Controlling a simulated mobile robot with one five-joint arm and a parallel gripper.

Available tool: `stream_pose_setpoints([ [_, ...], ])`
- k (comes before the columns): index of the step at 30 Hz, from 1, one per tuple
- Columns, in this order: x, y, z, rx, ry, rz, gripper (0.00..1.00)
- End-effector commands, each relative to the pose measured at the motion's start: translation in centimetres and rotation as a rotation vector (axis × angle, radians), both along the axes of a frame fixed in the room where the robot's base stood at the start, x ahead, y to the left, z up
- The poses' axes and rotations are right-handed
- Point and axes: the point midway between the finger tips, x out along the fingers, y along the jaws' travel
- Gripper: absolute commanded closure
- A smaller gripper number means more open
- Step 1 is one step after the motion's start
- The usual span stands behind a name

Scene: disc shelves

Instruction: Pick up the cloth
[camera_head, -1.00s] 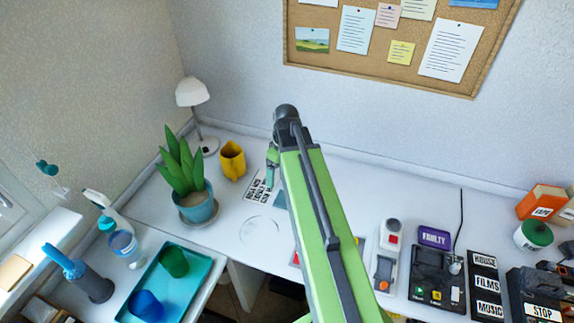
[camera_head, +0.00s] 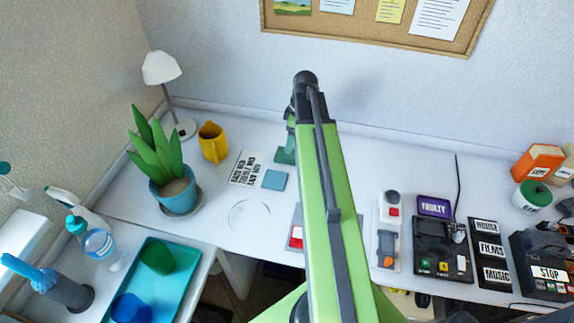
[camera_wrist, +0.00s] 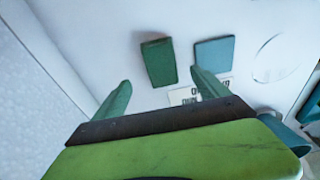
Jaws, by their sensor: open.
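A flat blue-grey square (camera_head: 274,180), which looks like a folded cloth, lies on the white desk beside a printed card (camera_head: 245,168). It also shows in the wrist view (camera_wrist: 214,52), right of a dark green flat block (camera_wrist: 158,62). I cannot tell for sure which of the two is the cloth. My gripper (camera_wrist: 160,78) is open and empty, with its green fingers apart. The green block shows between and beyond the fingertips, and the blue square is beyond the right finger. In the head view my arm partly hides this area.
A potted plant (camera_head: 172,182), yellow vase (camera_head: 213,143) and white lamp (camera_head: 162,68) stand to the left. A clear round disc (camera_head: 249,215) lies in front. A teal tray (camera_head: 183,275) holds two cups. Boxes and devices fill the right side. A wall rises behind the desk.

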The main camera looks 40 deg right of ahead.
Motion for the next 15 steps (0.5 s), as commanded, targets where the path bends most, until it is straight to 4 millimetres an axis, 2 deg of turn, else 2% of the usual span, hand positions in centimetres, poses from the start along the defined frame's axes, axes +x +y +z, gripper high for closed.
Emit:
stream_pose_setpoints([
  [1, 0.2, 0.2, -2.1, 0.0, 0.0, 0.001, 0.15],
  [3, 0.3, 0.3, -3.0, 0.0, 0.0, 0.002, 0.15],
  [10, 0.4, 0.5, -3.2, 0.0, 0.0, 0.002, 0.15],
  [15, 0.7, 0.8, -5.6, 0.0, 0.0, 0.002, 0.15],
])
